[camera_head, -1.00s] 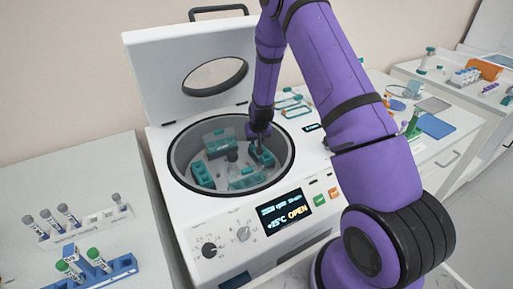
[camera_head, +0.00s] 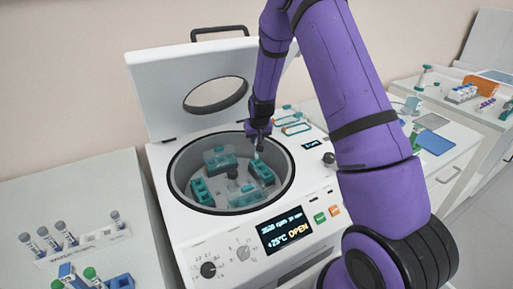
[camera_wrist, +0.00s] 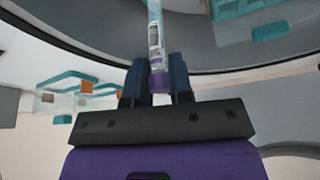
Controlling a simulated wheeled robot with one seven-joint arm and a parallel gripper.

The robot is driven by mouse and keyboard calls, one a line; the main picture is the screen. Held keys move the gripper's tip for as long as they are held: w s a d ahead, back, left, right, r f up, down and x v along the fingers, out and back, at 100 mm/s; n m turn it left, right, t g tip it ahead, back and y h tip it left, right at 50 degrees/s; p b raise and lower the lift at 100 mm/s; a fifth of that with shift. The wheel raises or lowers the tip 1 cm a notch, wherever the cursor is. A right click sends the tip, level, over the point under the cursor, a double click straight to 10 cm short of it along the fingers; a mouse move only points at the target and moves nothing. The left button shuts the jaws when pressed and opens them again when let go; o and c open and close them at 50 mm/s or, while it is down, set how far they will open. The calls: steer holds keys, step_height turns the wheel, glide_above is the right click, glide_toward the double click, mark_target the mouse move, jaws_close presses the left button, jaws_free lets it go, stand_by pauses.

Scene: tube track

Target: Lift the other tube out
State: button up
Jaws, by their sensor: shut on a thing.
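The centrifuge (camera_head: 183,232) stands open, its display reading OPEN. In its bowl are teal buckets: right (camera_head: 262,173), left (camera_head: 202,191), back (camera_head: 219,158) and front (camera_head: 246,199). My gripper (camera_head: 258,136) is over the right rear of the bowl, above the right bucket. It is shut on a tube, whose pale body (camera_head: 257,152) hangs below the fingers. In the wrist view the tube (camera_wrist: 155,35) has a purple cap (camera_wrist: 159,82) and a printed label, and sits between my fingers (camera_wrist: 158,75). Whether its lower tip clears the bucket I cannot tell.
The raised lid (camera_head: 165,90) stands behind the bowl. At left, a white rack (camera_head: 97,238) holds grey-capped tubes and a blue rack (camera_head: 120,282) stands in front. Teal-edged clear parts (camera_head: 297,128) lie right of the bowl. A bench with labware is at right.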

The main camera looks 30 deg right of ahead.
steer(key=shift+r, duration=0.6)
steer(key=shift+r, duration=0.1)
steer(key=shift+r, duration=2.25)
